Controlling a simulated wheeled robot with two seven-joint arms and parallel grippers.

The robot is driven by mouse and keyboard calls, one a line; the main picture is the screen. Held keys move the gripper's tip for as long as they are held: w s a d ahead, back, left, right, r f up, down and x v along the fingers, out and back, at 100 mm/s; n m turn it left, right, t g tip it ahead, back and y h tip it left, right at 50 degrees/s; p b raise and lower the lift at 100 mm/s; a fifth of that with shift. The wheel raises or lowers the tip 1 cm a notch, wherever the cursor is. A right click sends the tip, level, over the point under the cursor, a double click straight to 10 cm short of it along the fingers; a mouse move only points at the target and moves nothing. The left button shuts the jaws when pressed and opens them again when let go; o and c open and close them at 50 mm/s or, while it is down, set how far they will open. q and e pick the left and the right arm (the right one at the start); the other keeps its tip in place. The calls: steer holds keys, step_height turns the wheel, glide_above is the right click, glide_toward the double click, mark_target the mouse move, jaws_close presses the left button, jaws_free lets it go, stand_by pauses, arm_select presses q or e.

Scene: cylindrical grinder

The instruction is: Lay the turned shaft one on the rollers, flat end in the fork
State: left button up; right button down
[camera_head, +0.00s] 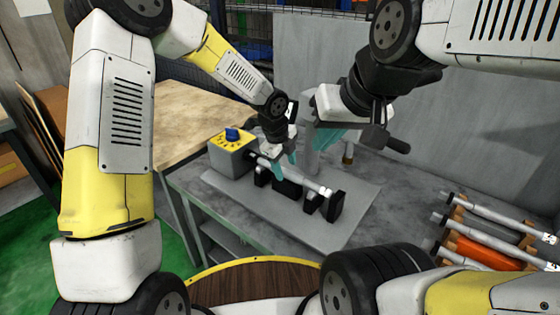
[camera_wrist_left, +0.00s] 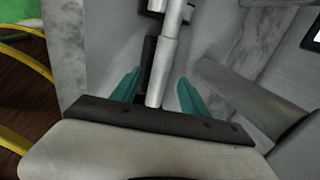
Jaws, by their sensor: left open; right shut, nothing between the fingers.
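A light grey stepped turned shaft (camera_head: 310,184) lies along the black roller supports (camera_head: 288,187) on the grey base plate (camera_head: 240,200). Its right end is beside an upright black block (camera_head: 335,206). Its left end points to the grey box with the blue knob (camera_head: 232,152); I cannot tell whether the flat is in the fork. My left gripper (camera_head: 281,166) is low over the shaft's left part. In the left wrist view its teal fingers (camera_wrist_left: 158,98) are open, apart on both sides of the shaft (camera_wrist_left: 162,70). My right gripper (camera_head: 335,138) is shut and empty behind the shaft.
A rack (camera_head: 440,250) at the right holds several shafts, with an orange piece among them. A grey panel (camera_head: 330,60) closes the back. The wooden bench top (camera_head: 185,115) to the left is bare.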

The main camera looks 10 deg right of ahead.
arm_select(q)
steer(key=shift+x, duration=1.35)
steer(key=shift+s, duration=0.1)
jaws_close()
steer(key=shift+r, duration=0.15)
